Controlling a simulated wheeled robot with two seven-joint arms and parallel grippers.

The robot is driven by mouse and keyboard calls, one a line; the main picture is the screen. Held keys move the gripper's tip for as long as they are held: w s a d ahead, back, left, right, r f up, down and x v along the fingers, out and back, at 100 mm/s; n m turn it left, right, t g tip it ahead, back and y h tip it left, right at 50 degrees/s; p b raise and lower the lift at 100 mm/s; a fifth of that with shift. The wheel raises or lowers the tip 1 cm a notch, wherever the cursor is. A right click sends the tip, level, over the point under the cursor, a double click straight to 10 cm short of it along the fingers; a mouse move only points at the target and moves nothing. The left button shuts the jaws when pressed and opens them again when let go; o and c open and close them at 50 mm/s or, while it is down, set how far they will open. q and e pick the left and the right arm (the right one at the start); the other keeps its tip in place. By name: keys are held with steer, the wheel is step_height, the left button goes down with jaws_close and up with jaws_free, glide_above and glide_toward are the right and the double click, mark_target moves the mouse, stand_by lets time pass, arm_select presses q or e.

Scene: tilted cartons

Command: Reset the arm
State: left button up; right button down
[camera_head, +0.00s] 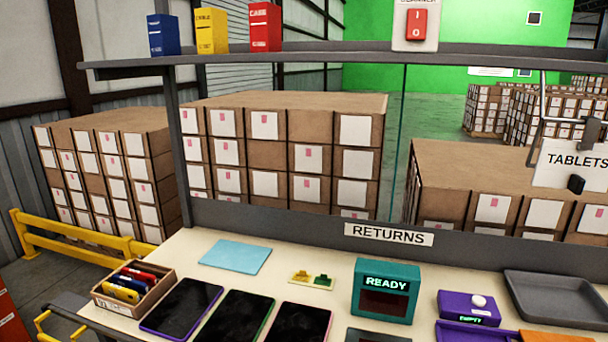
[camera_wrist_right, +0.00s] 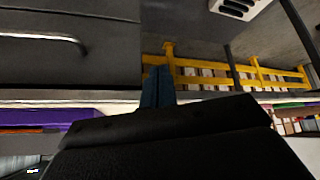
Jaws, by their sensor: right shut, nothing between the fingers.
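My right gripper (camera_wrist_right: 157,87) shows in the right wrist view as two blue fingers side by side, closed together with nothing between them. Its dark body fills the lower middle of that view. It appears clear of any object. No arm or gripper of mine shows in the head view, and my left gripper is in neither view.
In the head view a pale table (camera_head: 182,258) holds several tablets (camera_head: 182,305), a box of colored items (camera_head: 133,285), a teal READY device (camera_head: 386,291), a purple device (camera_head: 468,308) and a grey tray (camera_head: 556,299). A shelf (camera_head: 330,56) spans above. Yellow rails (camera_wrist_right: 218,80) show in the wrist view.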

steer(key=s+f+g, duration=0.4)
steer(key=s, duration=0.7)
steer(key=a+f+g, duration=0.1)
steer(key=a+f, duration=0.1)
steer(key=f, duration=0.7)
steer(key=s+a+f, duration=0.1)
steer(key=a+f, duration=0.2)
steer(key=f, duration=0.7)
steer(key=shift+f+g, duration=0.25)
steer(key=shift+g, duration=0.15)
